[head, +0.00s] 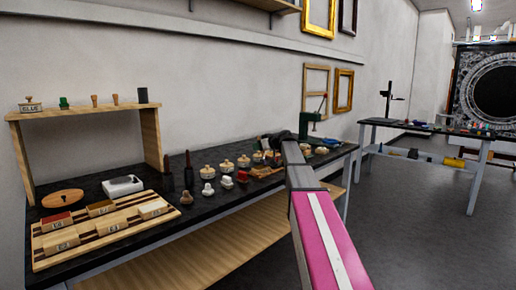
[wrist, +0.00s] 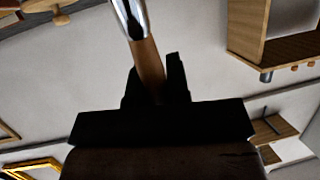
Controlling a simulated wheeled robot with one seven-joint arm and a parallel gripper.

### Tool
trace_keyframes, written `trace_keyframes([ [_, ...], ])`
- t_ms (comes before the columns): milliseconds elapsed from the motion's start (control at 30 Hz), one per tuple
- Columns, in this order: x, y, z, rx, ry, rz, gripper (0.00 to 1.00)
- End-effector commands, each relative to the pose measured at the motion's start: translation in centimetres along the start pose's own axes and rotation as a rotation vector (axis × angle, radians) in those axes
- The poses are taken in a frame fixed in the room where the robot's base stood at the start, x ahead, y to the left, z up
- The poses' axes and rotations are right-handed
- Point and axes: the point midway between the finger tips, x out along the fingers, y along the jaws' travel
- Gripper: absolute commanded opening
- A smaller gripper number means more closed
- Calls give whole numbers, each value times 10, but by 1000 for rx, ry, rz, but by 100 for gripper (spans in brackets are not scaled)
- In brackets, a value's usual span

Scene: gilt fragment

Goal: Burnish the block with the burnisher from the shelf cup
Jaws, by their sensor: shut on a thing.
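In the wrist view my gripper (wrist: 156,80) is shut on a slim tool (wrist: 148,58) with a brown wooden handle and a shiny metal upper part. It looks like the burnisher, but its tip is cut off by the frame. In the head view my arm hides the fingers and the tool. A striped wooden board (head: 112,228) at the front left of the dark bench carries several labelled blocks, among them a red-topped block (head: 57,222) and a pale block (head: 152,209). A dark cup (head: 142,94) stands at the right end of the small wooden shelf (head: 85,110).
A white dish (head: 122,186) and a round wooden disc (head: 62,198) lie behind the board. Two dark bottles (head: 189,171) and several small jars (head: 227,166) stand along the bench (head: 210,218). A green press (head: 311,124) stands at its far end. Open floor lies right.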

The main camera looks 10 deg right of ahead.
Motion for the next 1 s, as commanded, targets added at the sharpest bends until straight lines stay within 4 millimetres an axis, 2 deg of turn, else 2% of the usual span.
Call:
trace_keyframes([
  [300, 3, -25, 0, 0, 0, 0, 0],
  [567, 5, -32, 0, 1, 1, 0, 0],
  [1000, 9, -62, 2, 0, 0, 0, 0],
])
